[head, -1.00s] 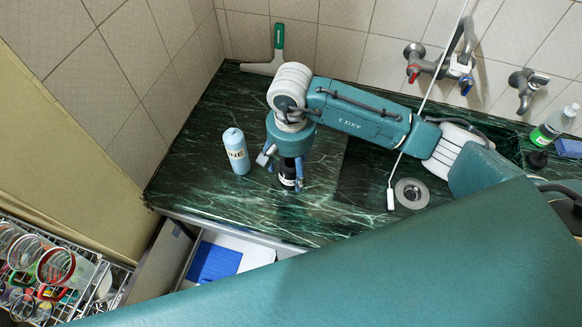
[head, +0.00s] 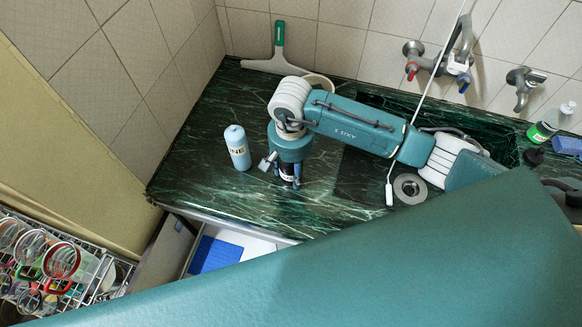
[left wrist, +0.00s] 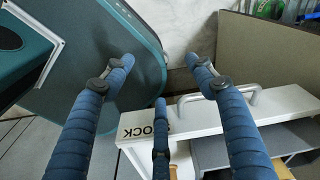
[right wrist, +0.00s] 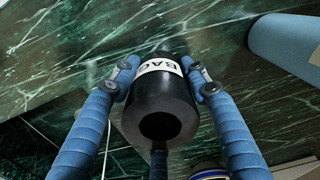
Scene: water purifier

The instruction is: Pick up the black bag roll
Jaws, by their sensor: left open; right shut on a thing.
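The black bag roll (right wrist: 160,108) is a black cylinder with a hollow end and a white label reading "BAG". In the right wrist view it sits between the blue fingers of my right gripper (right wrist: 158,66), which is shut on it. In the head view my right gripper (head: 284,174) points down at the green marble counter and hides most of the roll (head: 287,170). I cannot tell whether the roll touches the counter. My left gripper (left wrist: 159,60) is open and empty in front of a white drawer front (left wrist: 220,115) with a handle.
An open drawer with a blue item (head: 213,254) lies below the counter edge. A dish rack (head: 70,270) is at lower left.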

